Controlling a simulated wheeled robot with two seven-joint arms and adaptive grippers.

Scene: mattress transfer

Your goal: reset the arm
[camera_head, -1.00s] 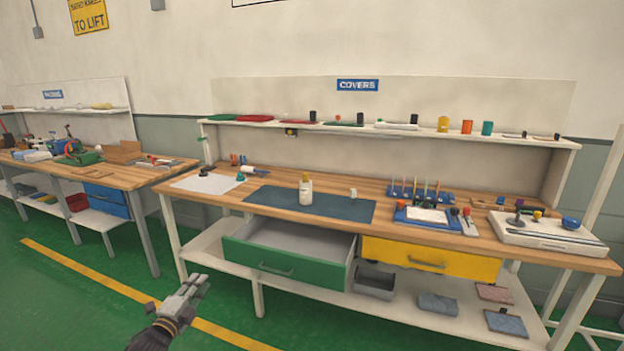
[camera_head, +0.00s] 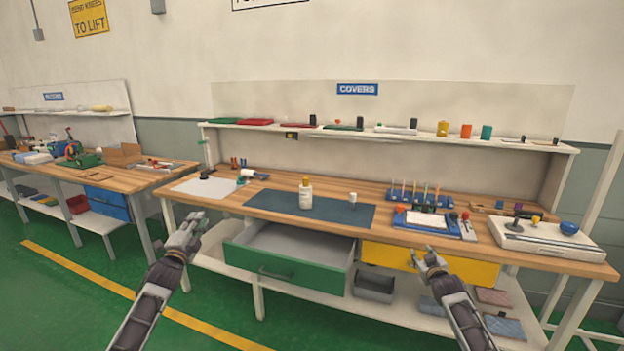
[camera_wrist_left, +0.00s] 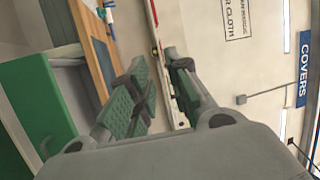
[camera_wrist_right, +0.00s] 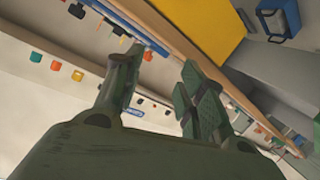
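My left gripper (camera_head: 190,228) is raised in front of the left end of the covers bench, left of the open green drawer. Its two fingers (camera_wrist_left: 160,68) stand apart with nothing between them in the left wrist view. My right gripper (camera_head: 427,256) is in front of the yellow drawer. Its fingers (camera_wrist_right: 160,62) are also apart and empty in the right wrist view. Both forearms reach up from the bottom of the head view.
The covers bench (camera_head: 390,192) carries a blue mat (camera_head: 335,211), a bottle (camera_head: 305,194) and a white scale-like device (camera_head: 535,240). The green drawer (camera_head: 290,268) stands open; the yellow drawer (camera_head: 470,268) is beside it. Green floor (camera_head: 60,310) lies open at left.

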